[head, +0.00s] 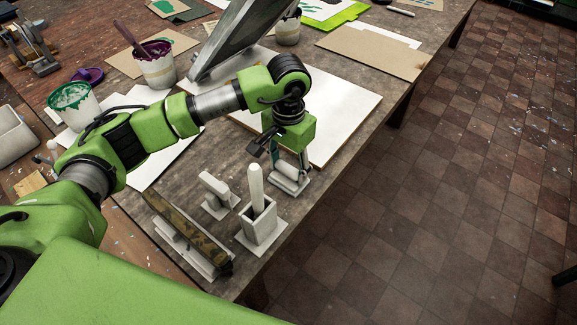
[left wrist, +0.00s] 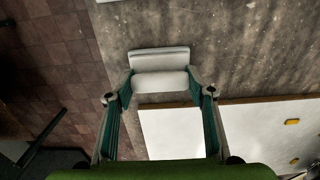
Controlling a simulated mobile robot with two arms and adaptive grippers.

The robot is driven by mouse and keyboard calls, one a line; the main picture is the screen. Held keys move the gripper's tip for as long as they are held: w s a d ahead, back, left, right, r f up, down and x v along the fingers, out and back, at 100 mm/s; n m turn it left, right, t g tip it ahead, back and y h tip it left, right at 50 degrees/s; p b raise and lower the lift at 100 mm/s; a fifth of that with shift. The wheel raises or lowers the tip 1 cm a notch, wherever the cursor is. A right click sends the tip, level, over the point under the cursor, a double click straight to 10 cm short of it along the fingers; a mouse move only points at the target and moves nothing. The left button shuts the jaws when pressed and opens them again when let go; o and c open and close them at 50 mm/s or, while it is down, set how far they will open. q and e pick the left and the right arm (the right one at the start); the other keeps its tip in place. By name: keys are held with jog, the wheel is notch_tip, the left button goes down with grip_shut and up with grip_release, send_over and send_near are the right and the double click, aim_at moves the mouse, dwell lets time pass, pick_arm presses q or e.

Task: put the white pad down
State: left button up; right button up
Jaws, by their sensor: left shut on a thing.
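My left gripper (head: 287,166) points down near the right edge of the table, and its fingers are shut on the white pad (head: 289,181). In the left wrist view the white pad (left wrist: 160,80) lies between the two fingertips (left wrist: 161,78), with one finger at each end. The pad is low over the bare table top; I cannot tell whether it touches the table. The hinged screen (head: 226,42) stands tilted up behind my arm, above a white base board (head: 338,107). My right gripper is not in view.
Near the front edge stand a white square holder with an upright rod (head: 259,222), a small white stand (head: 216,197) and a long dark bar on a white rack (head: 187,231). Paint pots (head: 158,69) stand at the back left. The table edge drops to a tiled floor (head: 430,200).

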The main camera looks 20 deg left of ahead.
aim_at(289, 166)
pick_arm(q)
jog(key=o, duration=1)
jog(key=shift+r, duration=0.15)
notch_tip(289, 166, up, 12)
jog(key=b, duration=0.2)
jog(key=shift+b, duration=0.3)
